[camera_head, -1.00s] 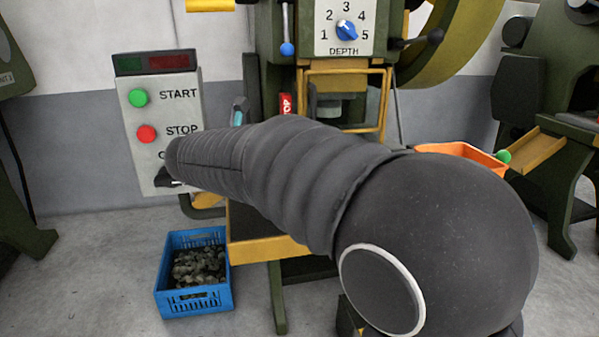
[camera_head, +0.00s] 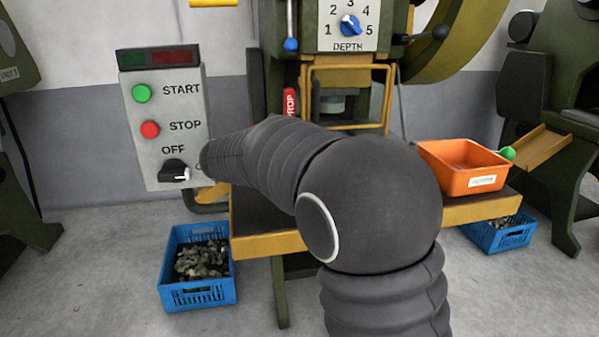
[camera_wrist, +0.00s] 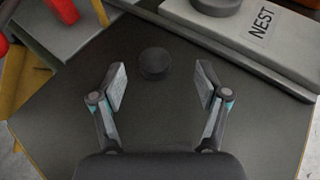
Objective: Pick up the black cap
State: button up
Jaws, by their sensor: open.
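In the wrist view, a round black cap (camera_wrist: 154,63) lies on a dark table surface (camera_wrist: 260,125). My gripper (camera_wrist: 162,88) is open, with one finger on each side of the cap's line. The cap sits a little beyond the fingertips, between their directions and nearer the left finger. Nothing is between the fingers. In the head view my own arm hides the gripper and the cap.
A grey block labelled NEST (camera_wrist: 262,28) lies beyond the cap. In the head view, an orange bin (camera_head: 462,180) stands on the right of the press table. A blue crate of dark pieces (camera_head: 197,297) stands on the floor. A control panel (camera_head: 150,105) is at left.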

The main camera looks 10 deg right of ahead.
jog(key=w+d+f, duration=0.2)
jog(key=shift+w+d+f, duration=0.1)
jog(key=shift+w+f, duration=0.15)
jog(key=shift+f, duration=0.05)
jog(key=shift+w+d+f, duration=0.2)
jog(key=shift+w+d, duration=0.1)
jog(key=shift+d, duration=0.05)
jog(key=c, duration=1.2)
